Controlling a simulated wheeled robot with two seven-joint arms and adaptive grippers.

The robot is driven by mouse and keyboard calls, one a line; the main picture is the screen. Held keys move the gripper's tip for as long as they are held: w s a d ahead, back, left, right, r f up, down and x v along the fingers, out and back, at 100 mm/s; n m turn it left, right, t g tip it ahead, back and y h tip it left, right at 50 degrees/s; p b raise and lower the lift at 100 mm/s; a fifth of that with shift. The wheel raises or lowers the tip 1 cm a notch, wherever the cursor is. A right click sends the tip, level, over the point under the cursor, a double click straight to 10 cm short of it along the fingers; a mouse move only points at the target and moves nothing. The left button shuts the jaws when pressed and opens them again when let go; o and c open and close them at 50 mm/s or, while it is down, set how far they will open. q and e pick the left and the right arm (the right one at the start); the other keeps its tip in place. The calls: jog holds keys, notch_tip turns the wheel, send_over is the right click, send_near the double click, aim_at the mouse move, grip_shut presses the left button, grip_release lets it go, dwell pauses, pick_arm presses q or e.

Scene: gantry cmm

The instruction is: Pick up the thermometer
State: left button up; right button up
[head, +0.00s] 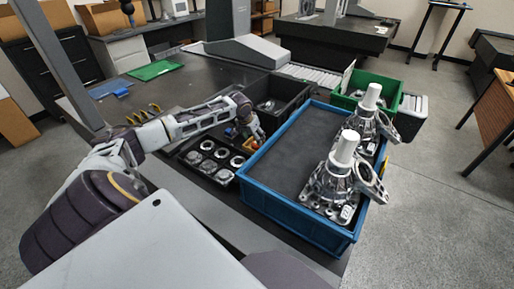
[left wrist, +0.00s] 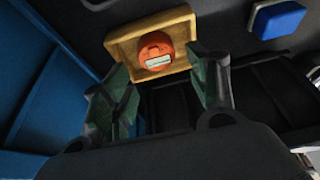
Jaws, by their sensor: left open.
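The thermometer looks like a round orange-red piece with a small white display (left wrist: 156,50). It sits in a shallow wooden tray (left wrist: 190,22) in the left wrist view. In the head view it is a small orange spot (head: 254,144) beside the blue bin, partly hidden by my gripper. My left gripper (head: 250,133) is over it. In the left wrist view its two green fingers (left wrist: 160,75) are open, one on either side of the thermometer's near side, with nothing between them held. Contact cannot be told. My right gripper is not in view.
A large blue bin (head: 262,199) with metal castings stands just right of the tray. A dark tray of metal rings (head: 207,161) lies to the left, a black bin (head: 292,92) behind. A small blue block (left wrist: 277,19) is near the wooden tray. A green bin (head: 387,84) is farther back.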

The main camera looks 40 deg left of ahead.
aim_at(256, 144)
pick_arm(q)
jog(key=shift+f, duration=0.1)
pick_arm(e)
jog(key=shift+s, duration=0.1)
pick_arm(q)
jog(key=shift+w+d+f, duration=0.15)
jog(key=shift+w+f, duration=0.05)
jog(key=shift+f, duration=0.4)
jog(key=x, duration=0.2)
jog(key=shift+w+f+b, duration=0.1)
jog(key=shift+f+b, duration=0.25)
jog(key=shift+w+f, duration=0.2)
jog(key=shift+f, duration=0.35)
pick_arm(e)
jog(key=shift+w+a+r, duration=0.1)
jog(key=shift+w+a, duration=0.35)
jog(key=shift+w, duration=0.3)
pick_arm(q)
jog(key=shift+c, duration=0.2)
jog(key=c, duration=0.8)
jog(key=shift+r, duration=0.15)
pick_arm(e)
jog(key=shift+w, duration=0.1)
